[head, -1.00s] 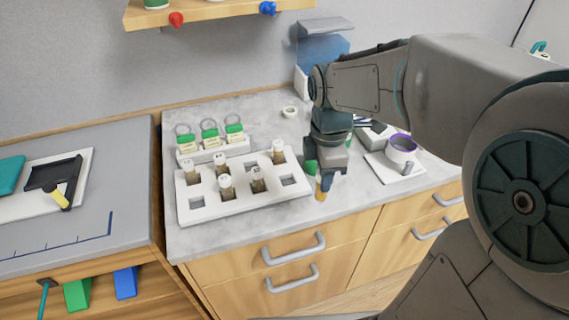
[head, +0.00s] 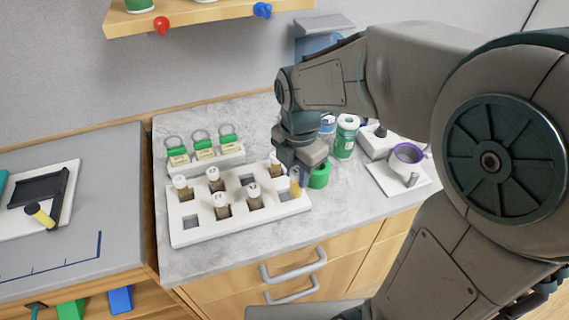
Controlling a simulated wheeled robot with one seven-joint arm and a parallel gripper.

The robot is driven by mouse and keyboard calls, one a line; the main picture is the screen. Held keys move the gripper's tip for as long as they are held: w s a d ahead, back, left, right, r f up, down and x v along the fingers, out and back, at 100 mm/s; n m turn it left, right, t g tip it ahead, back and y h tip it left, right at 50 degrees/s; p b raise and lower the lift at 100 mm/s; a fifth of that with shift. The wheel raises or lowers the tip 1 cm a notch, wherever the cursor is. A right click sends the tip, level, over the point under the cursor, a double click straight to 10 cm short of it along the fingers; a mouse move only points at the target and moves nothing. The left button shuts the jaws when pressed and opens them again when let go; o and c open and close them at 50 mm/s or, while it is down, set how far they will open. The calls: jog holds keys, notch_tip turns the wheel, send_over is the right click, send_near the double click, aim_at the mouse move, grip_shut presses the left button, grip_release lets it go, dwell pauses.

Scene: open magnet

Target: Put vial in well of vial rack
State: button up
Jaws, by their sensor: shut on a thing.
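The white vial rack (head: 240,227) stands on the marble counter, with several capped vials in its wells. A well in the back row (head: 247,180) and the front-left well (head: 191,221) are empty. My gripper (head: 296,168) is shut on an amber vial (head: 295,183) and points down at the rack's right end. The vial looks roughly upright at the front-right well. I cannot tell whether its lower end is inside the well or just above it. The fingers partly hide its top.
A holder with several green-topped jars (head: 204,150) stands behind the rack. A green ring-shaped thing (head: 320,175) is close to my gripper on the right. A green-and-white canister (head: 345,137) and a purple-rimmed cup (head: 406,155) stand farther right.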

jog(key=shift+w+a+f+p, duration=0.15)
jog(key=shift+w+a+f, duration=0.3)
jog(key=shift+f, duration=0.6)
jog(key=shift+w+a+f+p, duration=0.25)
jog(key=shift+w+f, duration=0.4)
jog(key=shift+f, duration=0.45)
jog(key=shift+w+a+f+p, duration=0.1)
jog(key=shift+w+a+f, duration=0.35)
jog(key=shift+f, duration=0.6)
jog(key=shift+w+d, duration=0.1)
jog(key=shift+f, duration=0.2)
jog(key=o, duration=1)
jog(key=shift+r, duration=0.1)
